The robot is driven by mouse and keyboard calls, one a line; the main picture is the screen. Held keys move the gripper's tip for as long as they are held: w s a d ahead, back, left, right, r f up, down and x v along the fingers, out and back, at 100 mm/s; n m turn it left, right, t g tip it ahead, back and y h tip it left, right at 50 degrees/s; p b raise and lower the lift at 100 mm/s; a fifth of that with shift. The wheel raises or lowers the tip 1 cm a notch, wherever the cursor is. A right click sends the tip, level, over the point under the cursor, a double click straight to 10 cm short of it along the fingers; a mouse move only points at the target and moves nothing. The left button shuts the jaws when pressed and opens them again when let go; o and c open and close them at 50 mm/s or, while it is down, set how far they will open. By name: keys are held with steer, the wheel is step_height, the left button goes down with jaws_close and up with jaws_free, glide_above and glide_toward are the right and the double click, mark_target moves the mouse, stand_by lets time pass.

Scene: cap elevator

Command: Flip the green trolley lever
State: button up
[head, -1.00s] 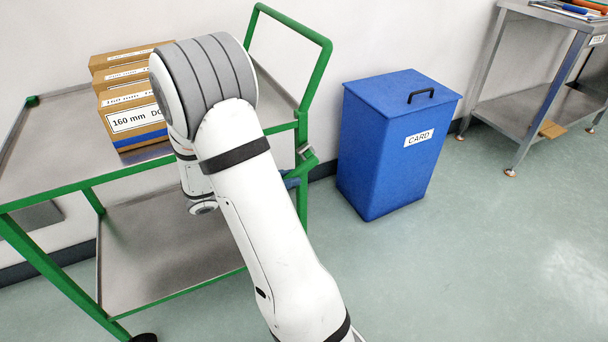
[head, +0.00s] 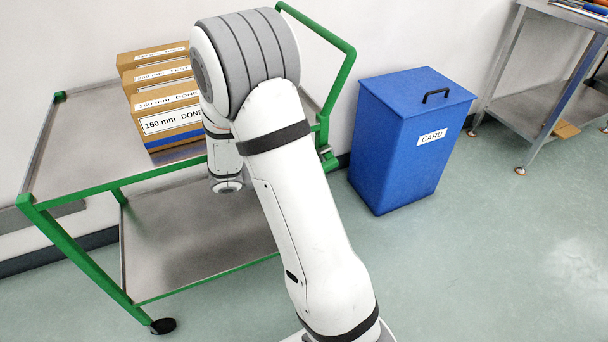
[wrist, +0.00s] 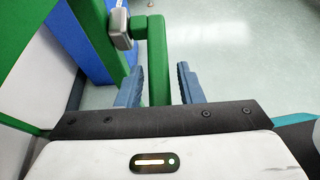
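The green trolley lever (wrist: 157,60) shows in the wrist view as a green bar joined to a grey metal bracket (wrist: 120,30). My gripper (wrist: 162,86) has its two blue-grey fingers apart, one on each side of the bar. A narrow gap shows on both sides, so the fingers do not look closed on it. In the head view the lever's bracket (head: 328,160) sits low on the right end of the green trolley (head: 345,75). My arm hides the gripper and most of the lever there.
Several cardboard boxes (head: 170,122) stand on the trolley's top shelf. A blue lidded bin (head: 400,150) marked CARD stands on the floor right of the trolley. A metal bench (head: 530,95) is at the far right. The floor at front right is clear.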

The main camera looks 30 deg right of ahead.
steer(key=shift+o, duration=0.8)
steer(key=shift+a, duration=0.1)
steer(key=p+v, duration=0.2)
steer(key=v, duration=0.5)
steer(key=shift+a+r, duration=0.15)
steer(key=shift+a, duration=0.15)
steer(key=shift+c, duration=0.5)
